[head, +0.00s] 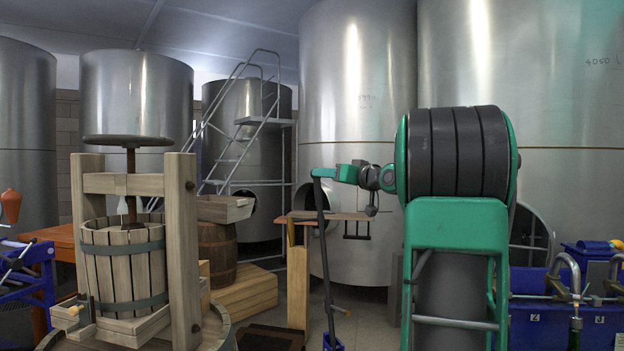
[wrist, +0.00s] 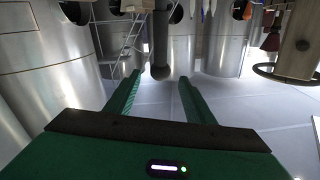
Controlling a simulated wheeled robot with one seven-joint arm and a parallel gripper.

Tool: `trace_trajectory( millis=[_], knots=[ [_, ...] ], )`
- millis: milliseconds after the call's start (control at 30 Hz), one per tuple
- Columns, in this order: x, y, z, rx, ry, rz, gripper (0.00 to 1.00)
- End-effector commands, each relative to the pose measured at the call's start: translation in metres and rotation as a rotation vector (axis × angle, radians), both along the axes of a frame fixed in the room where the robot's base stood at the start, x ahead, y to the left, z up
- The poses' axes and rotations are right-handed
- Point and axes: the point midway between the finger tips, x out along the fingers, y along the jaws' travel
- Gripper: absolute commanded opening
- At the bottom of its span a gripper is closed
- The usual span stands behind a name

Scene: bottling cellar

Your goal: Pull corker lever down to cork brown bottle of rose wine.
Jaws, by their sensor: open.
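The corker lever (head: 322,250) is a long dark rod that stands nearly upright in the head view. Its lower end meets a small blue part of the corker (head: 333,342) at the bottom edge. My gripper (head: 322,174) is at the lever's top end. In the wrist view, which looks upside down, the two green fingers of my gripper (wrist: 159,77) are apart. The lever's rounded grey end (wrist: 160,50) lies between them in the picture; contact does not show. I cannot make out the brown bottle; most of the corker is below the picture.
A wooden basket press (head: 125,260) stands at the left, with a barrel (head: 216,255) behind it. Large steel tanks (head: 357,80) and a metal ladder (head: 245,125) fill the back. Blue numbered equipment (head: 550,325) stands at the right.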

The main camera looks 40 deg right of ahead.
Motion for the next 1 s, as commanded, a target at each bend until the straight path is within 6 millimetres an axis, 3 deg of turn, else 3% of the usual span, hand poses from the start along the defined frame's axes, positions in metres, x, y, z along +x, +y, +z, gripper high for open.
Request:
trace_trajectory(
  millis=[200, 400, 833, 867, 1000],
  knots=[
    [0.041, -0.003, -0.001, 0.000, 0.000, 0.003, 0.49],
    [0.065, -0.006, 0.000, 0.000, 0.001, 0.001, 0.49],
    [0.074, -0.007, 0.000, 0.000, 0.000, 0.000, 0.49],
    [0.074, -0.007, 0.000, 0.000, 0.001, 0.000, 0.46],
    [0.074, -0.007, 0.000, 0.000, 0.001, 0.000, 0.13]
  ],
)
